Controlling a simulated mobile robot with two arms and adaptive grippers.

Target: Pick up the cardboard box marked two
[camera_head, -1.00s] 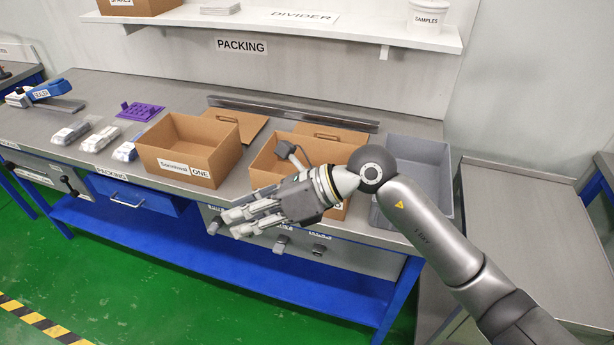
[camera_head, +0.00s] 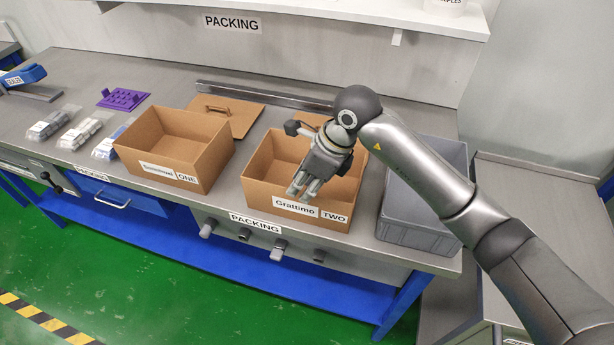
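The cardboard box marked TWO (camera_head: 258,193) stands open on the grey workbench, right of the middle. Its front label reads "Grattimo TWO". My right gripper (camera_head: 305,190) hangs over this box with its fingers pointing down toward the inside of the front wall. The arm and gripper cover part of the box's interior and its right side. The two fingers show close together, and I cannot tell whether they are open, shut or touching the wall. My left gripper is not in view.
A similar box marked ONE (camera_head: 161,171) stands to the left. A grey plastic bin (camera_head: 415,234) stands close on the right. A cardboard lid (camera_head: 238,113) and a long metal bar (camera_head: 245,93) lie behind. Bagged items and a purple part (camera_head: 122,98) lie at the left.

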